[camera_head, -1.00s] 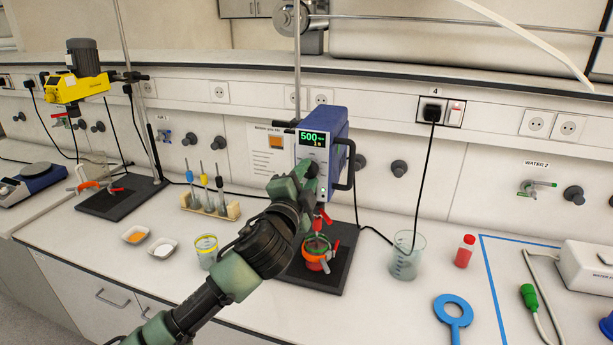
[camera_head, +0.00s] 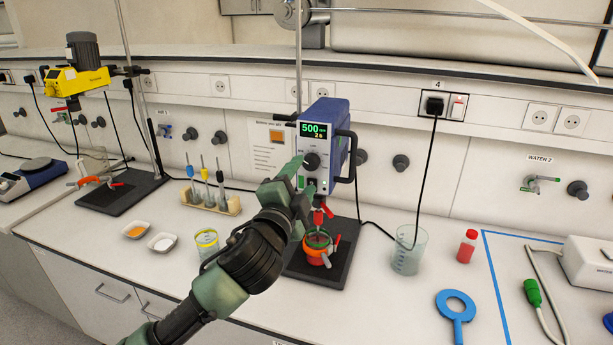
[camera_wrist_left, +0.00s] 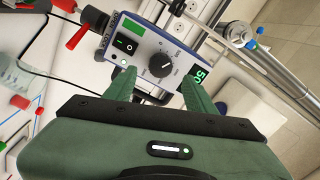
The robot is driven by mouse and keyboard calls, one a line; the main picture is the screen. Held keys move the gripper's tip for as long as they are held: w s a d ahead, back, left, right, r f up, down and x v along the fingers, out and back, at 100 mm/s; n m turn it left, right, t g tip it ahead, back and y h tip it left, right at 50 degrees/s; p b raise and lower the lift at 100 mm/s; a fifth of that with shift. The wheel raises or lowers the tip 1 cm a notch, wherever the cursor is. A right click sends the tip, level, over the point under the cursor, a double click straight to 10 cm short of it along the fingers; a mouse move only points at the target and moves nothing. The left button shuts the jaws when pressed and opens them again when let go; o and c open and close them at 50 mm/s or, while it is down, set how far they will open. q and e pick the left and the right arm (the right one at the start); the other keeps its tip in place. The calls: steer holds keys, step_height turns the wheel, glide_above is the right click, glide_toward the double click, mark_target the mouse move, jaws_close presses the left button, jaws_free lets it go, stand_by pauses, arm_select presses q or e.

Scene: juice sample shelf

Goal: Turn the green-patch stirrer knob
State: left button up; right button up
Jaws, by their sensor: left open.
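The blue and white overhead stirrer (camera_head: 336,125) stands on a rod above a black base plate. Its lit display reads 500. Its dark round knob (camera_head: 311,161) sits below the display, and it also shows in the left wrist view (camera_wrist_left: 162,64) with a white pointer line. A green patch (camera_wrist_left: 137,42) shows on the stirrer's face there. My left gripper (camera_head: 302,175) is open, just in front of and below the knob. In the left wrist view its two fingers (camera_wrist_left: 160,92) stand apart with the knob beyond and between them, apparently not touched. My right gripper is out of view.
A red-filled vessel (camera_head: 318,248) is clamped under the stirrer. A glass beaker (camera_head: 408,252) and a red-capped bottle (camera_head: 466,247) stand to the right. A vial rack (camera_head: 211,205) and a yellow stirrer (camera_head: 82,84) are to the left.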

arm_select(q)
steer(key=shift+b+v, duration=0.35)
steer(key=shift+v, duration=1.3)
